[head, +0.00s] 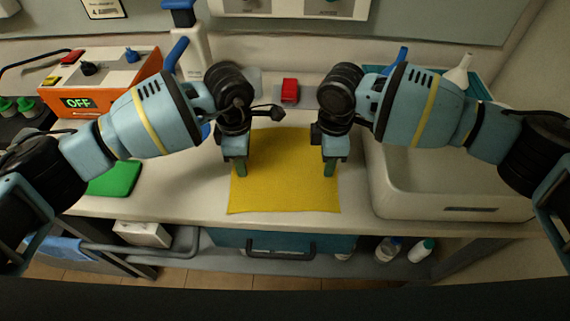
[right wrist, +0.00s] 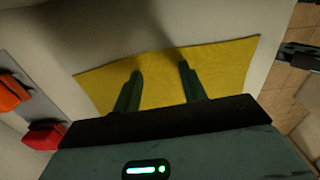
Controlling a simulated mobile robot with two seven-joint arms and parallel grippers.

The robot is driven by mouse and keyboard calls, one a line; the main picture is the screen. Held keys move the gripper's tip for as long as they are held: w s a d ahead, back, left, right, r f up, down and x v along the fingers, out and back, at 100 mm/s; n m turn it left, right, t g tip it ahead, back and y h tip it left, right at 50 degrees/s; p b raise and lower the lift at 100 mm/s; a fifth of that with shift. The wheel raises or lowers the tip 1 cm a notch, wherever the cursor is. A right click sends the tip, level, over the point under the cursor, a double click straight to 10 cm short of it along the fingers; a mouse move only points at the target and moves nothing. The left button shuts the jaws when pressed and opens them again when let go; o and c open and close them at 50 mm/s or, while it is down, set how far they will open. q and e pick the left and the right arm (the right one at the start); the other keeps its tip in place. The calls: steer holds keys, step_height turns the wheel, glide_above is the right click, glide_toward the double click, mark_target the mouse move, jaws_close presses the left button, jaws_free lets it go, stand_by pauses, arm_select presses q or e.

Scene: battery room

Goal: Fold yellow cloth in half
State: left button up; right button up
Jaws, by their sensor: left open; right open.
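The yellow cloth (head: 285,190) lies flat and spread out on the white counter, its front edge near the counter's front. It also shows in the right wrist view (right wrist: 160,85). My left gripper (head: 237,172) is open over the cloth's left edge. My right gripper (head: 331,170) is open over the cloth's right edge, and its two fingers (right wrist: 158,82) show apart with nothing between them in the right wrist view. I cannot tell whether the fingertips touch the cloth. The wrists hide parts of the cloth's far corners.
A white basin (head: 450,206) stands right of the cloth. A red block (head: 290,91) is behind the cloth. A drawer handle (head: 280,254) is below.

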arm_select(q)
steer(key=shift+f, duration=0.25)
steer(key=shift+c, duration=0.3)
arm_select(e)
steer(key=shift+s+f, duration=0.1)
steer(key=shift+f, duration=0.15)
steer(key=shift+c, duration=0.3)
arm_select(q)
steer(key=shift+s, duration=0.15)
jaws_close()
arm_select(e)
steer(key=shift+f, duration=0.1)
jaws_close()
arm_select(q)
steer(key=shift+f, duration=0.1)
